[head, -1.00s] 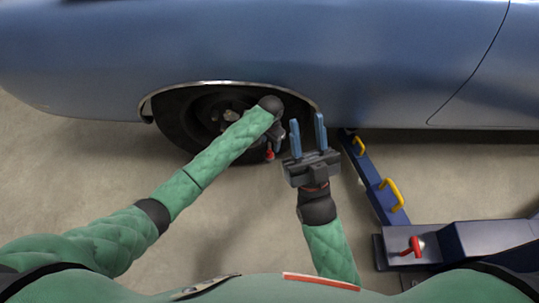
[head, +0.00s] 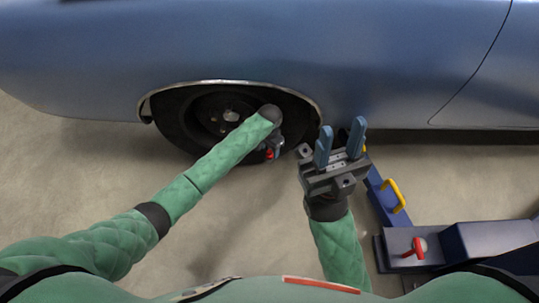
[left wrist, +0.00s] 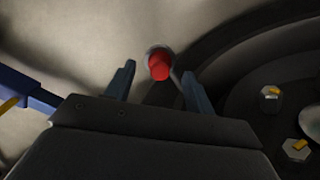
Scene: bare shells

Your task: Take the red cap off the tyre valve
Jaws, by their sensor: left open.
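The red cap (left wrist: 159,68) shows in the left wrist view, at the end of a round grey valve stem (left wrist: 155,54) beside the dark tyre (left wrist: 215,60). My left gripper (left wrist: 158,76) is open, with one finger on each side of the cap in the picture; I see no contact. In the head view my left gripper (head: 275,147) is at the lower right of the wheel (head: 185,125), mostly hidden by its own arm. A small red spot shows there; I cannot tell if it is the cap. My right gripper (head: 343,126) is open and empty, right of the wheel.
The blue car body (head: 270,50) overhangs the wheel. A dark blue lift arm (head: 375,185) with a yellow handle (head: 397,196) lies right of my right gripper, near a base with a red knob (head: 414,247). The floor at left is clear.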

